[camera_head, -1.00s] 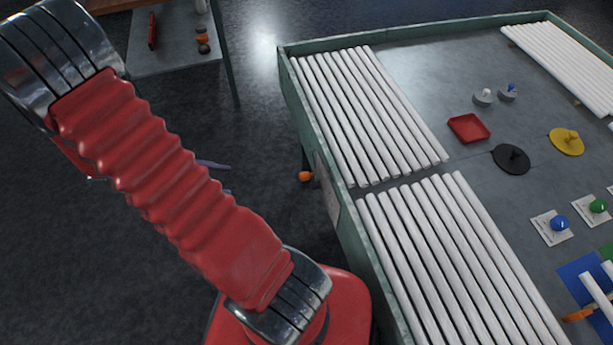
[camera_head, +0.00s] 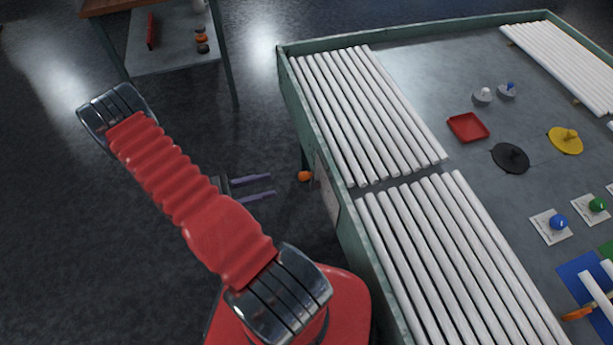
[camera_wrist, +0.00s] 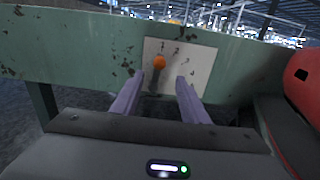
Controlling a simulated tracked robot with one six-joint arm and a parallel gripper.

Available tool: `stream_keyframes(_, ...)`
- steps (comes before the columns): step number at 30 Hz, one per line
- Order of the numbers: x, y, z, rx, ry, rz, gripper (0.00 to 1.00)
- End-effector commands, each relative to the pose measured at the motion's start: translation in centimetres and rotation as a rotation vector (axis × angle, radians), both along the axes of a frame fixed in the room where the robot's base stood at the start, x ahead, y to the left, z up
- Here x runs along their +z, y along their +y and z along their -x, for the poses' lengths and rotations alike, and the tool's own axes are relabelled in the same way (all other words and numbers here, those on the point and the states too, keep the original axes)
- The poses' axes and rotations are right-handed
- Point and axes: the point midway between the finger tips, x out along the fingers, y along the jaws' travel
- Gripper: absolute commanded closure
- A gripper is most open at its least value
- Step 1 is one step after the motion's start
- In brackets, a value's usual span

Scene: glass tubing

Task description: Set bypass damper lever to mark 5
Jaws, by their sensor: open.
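The damper lever has an orange knob (camera_head: 304,176) and sticks out from the side of the green table. In the wrist view the orange knob (camera_wrist: 159,62) tops a dark arm in front of a pale mark plate (camera_wrist: 205,64). The knob is just below mark 1; marks 2, 3 and 4 curve down to the right, and mark 5 cannot be made out. My gripper (camera_head: 272,186) is open and empty, left of the knob with a small gap in the head view. In the wrist view its fingers (camera_wrist: 159,78) frame the lever from either side.
The green table's side wall (camera_head: 322,150) runs close beside the lever. White tubes (camera_head: 370,115) lie on the table, with a red tray (camera_head: 468,127) and several knobs further right. A shelf unit (camera_head: 172,50) stands at the back left. The floor left of my gripper is clear.

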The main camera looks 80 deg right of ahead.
Motion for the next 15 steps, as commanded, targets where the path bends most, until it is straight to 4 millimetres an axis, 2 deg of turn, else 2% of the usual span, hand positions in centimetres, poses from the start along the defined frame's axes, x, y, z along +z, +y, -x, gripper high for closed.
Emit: stream_keyframes(15,-0.05,-0.34,0.61,-0.001,0.003,0.001,0.59)
